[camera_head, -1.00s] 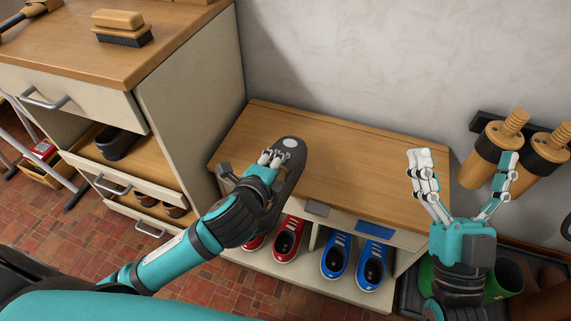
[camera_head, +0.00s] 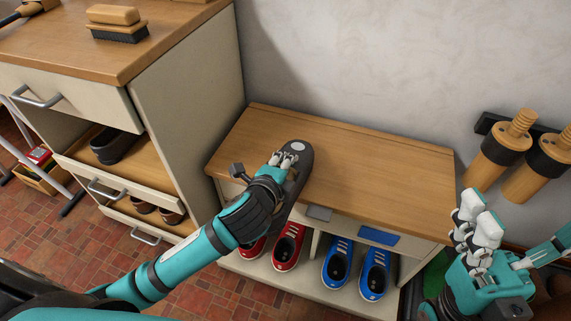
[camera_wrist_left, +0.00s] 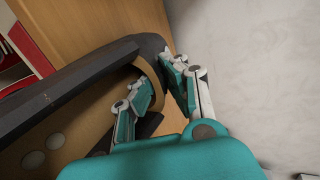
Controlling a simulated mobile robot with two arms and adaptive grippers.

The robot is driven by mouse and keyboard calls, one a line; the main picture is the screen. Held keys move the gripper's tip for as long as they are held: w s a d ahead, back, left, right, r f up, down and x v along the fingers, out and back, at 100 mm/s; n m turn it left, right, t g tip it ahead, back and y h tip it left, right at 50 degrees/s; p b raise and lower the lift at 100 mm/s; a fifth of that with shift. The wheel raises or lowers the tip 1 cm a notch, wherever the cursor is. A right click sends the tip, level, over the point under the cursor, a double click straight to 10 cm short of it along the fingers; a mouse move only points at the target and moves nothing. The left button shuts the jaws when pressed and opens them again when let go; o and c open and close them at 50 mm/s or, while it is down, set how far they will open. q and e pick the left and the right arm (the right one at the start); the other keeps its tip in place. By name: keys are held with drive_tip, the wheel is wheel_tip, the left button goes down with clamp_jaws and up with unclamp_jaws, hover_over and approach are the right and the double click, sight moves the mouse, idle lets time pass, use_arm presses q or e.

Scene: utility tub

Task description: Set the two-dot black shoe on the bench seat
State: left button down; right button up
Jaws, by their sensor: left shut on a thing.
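My left gripper (camera_head: 283,160) is shut on a black shoe (camera_head: 305,162) over the front left part of the bench seat (camera_head: 385,170). A pale round spot shows on the shoe's toe. In the left wrist view, the dark shoe (camera_wrist_left: 60,98) has two pale dots on its tan inside, and the left gripper's fingers (camera_wrist_left: 160,85) grip its rim. Whether the sole touches the seat I cannot tell. My right gripper (camera_head: 520,225) is open and empty, right of the bench.
Red shoes (camera_head: 288,246) and blue shoes (camera_head: 374,273) stand in the compartments under the seat. A cabinet (camera_head: 190,120) with open drawers rises at the left, holding another dark shoe (camera_head: 113,146). Wooden pegs (camera_head: 506,150) are on the wall at right. The seat's right part is clear.

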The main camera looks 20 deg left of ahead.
use_arm(q)
drive_tip(key=c, duration=1.4)
unclamp_jaws()
drive_tip(key=shift+c, duration=0.2)
